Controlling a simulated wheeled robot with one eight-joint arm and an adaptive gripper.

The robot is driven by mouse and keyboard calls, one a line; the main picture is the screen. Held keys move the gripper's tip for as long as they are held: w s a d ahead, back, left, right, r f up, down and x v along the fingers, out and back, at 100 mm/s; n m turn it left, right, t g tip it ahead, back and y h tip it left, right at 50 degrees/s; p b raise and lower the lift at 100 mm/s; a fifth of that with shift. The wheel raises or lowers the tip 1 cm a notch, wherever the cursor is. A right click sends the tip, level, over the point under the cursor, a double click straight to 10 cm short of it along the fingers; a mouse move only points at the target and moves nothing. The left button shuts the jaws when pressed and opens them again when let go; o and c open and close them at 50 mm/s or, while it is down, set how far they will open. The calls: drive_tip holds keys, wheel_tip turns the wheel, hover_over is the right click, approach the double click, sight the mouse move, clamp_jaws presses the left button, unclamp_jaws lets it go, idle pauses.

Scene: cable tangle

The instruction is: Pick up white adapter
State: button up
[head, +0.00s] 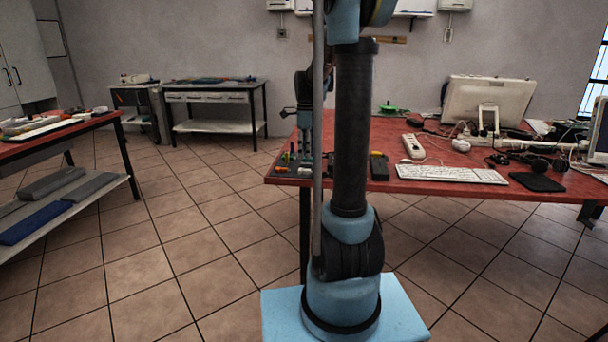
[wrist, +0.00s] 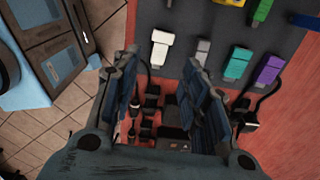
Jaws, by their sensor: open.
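A small white block-like adapter (wrist: 160,48) lies on a dark mat (wrist: 180,20) in the upper middle of the wrist view. My gripper (wrist: 162,80) is open, its two blue-grey fingers spread apart. The white adapter shows just beyond the fingertips, and no finger appears to touch it. Nothing is clamped between the fingers. In the head view my gripper (head: 304,155) points down over the left end of the red table (head: 400,188).
A grey adapter (wrist: 202,52), a teal one (wrist: 237,63) and a purple one (wrist: 269,70) lie to the right. Black plugs (wrist: 152,105) show between and beside the fingers. On the table are a white power strip (head: 413,146), a keyboard (head: 450,174) and a monitor (head: 487,100).

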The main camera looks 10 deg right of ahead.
sight(303, 169)
wheel_tip(303, 169, down, 2)
drive_tip(key=shift+f, duration=0.1)
drive_tip(key=f, duration=0.3)
drive_tip(key=a+f, duration=0.1)
drive_tip(key=shift+w+a+f, duration=0.1)
drive_tip(key=shift+w+f, duration=0.05)
drive_tip(key=shift+w, duration=0.1)
drive_tip(key=shift+f, duration=0.45)
drive_tip(key=c, duration=0.8)
